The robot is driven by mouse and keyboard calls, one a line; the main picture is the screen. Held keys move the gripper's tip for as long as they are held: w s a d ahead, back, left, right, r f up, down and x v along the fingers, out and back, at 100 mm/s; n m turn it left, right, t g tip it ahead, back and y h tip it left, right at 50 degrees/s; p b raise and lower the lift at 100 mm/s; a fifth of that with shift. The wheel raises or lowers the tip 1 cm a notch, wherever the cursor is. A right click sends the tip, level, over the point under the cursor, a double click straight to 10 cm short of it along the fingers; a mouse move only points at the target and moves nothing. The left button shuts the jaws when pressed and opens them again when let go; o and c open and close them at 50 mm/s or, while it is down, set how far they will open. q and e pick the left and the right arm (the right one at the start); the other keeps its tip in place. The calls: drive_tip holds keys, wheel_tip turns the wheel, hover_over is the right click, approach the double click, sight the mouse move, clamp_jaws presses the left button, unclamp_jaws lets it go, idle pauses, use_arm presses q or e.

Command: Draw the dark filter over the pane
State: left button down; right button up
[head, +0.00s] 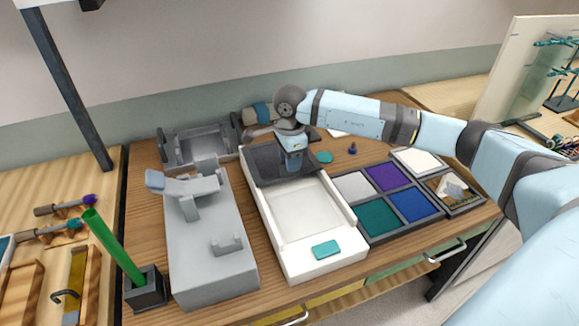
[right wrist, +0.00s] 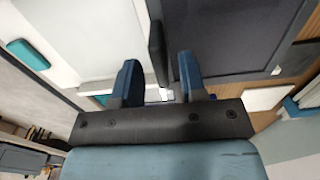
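The dark filter (head: 262,163) is a dark grey panel at the far end of a white box. The pane (head: 305,212) is a pale sheet set in the box, in front of the filter and uncovered in the part I see. My right gripper (head: 293,166) is down at the filter's near edge, partly hiding it. In the right wrist view the filter (right wrist: 235,35) is at upper right and the pane (right wrist: 85,35) at left. A black upright bar (right wrist: 156,52) stands along the filter's edge, between the spread blue fingers (right wrist: 160,75), with gaps visible. My left gripper is not in view.
A grey machine (head: 215,255) stands left of the white box (head: 323,265), with a green rod (head: 113,247) in a dark holder beyond it. A tray of coloured squares (head: 378,218) lies close on the right. A teal pad (head: 326,250) is on the box's near end.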

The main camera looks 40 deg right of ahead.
sight(290, 175)
drive_tip(key=shift+f, duration=1.65)
clamp_jaws()
